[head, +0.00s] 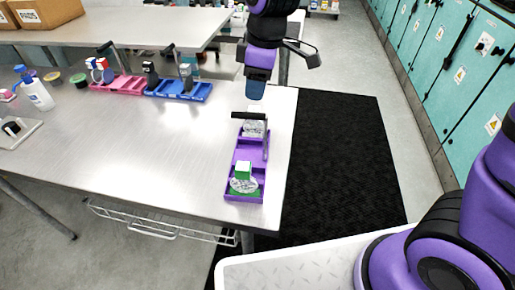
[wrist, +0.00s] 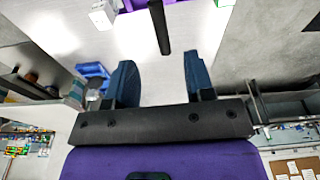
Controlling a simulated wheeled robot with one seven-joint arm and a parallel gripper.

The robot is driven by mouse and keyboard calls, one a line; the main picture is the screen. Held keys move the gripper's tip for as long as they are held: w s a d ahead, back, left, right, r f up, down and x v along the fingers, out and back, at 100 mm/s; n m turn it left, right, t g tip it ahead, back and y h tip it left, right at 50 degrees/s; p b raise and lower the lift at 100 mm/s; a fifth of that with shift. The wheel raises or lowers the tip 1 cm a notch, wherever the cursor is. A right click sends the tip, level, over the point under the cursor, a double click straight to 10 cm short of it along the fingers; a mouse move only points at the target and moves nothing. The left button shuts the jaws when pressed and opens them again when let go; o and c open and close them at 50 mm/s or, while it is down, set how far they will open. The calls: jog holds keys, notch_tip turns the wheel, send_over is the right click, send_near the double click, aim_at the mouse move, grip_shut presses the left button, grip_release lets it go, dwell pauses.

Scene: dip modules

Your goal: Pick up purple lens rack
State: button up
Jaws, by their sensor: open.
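The purple lens rack (head: 247,153) stands on the right end of the near metal table in the head view. It has a black handle (head: 250,115) rising above it and carries a green-and-white item (head: 243,178) at its near end and a pale item (head: 253,129) toward its far end. My gripper (head: 256,92) is above the rack's far end, its blue fingers pointing down. In the wrist view my gripper (wrist: 158,70) is open and empty. The black handle (wrist: 160,28) shows ahead of the fingers, lined up with the gap between them; contact is not seen.
A blue rack (head: 180,90) and a pink rack (head: 118,84) stand farther left on the table (head: 150,150). A white bottle (head: 38,95) and small jars are at far left. The table between them and the purple rack is clear. Teal cabinets (head: 470,80) line the right.

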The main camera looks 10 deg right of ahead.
aim_at(249, 113)
jog(key=f, duration=0.3)
jog(key=a+f, duration=0.1)
jog(key=f, duration=0.1)
jog(key=shift+w+f, duration=0.2)
jog(key=shift+f, duration=0.15)
jog(key=shift+a+f, duration=0.2)
jog(key=shift+f, duration=0.65)
jog(key=shift+a+f, duration=0.2)
jog(key=shift+f, duration=0.7)
jog(key=shift+a+f, duration=0.2)
jog(key=shift+f, duration=0.65)
grip_shut()
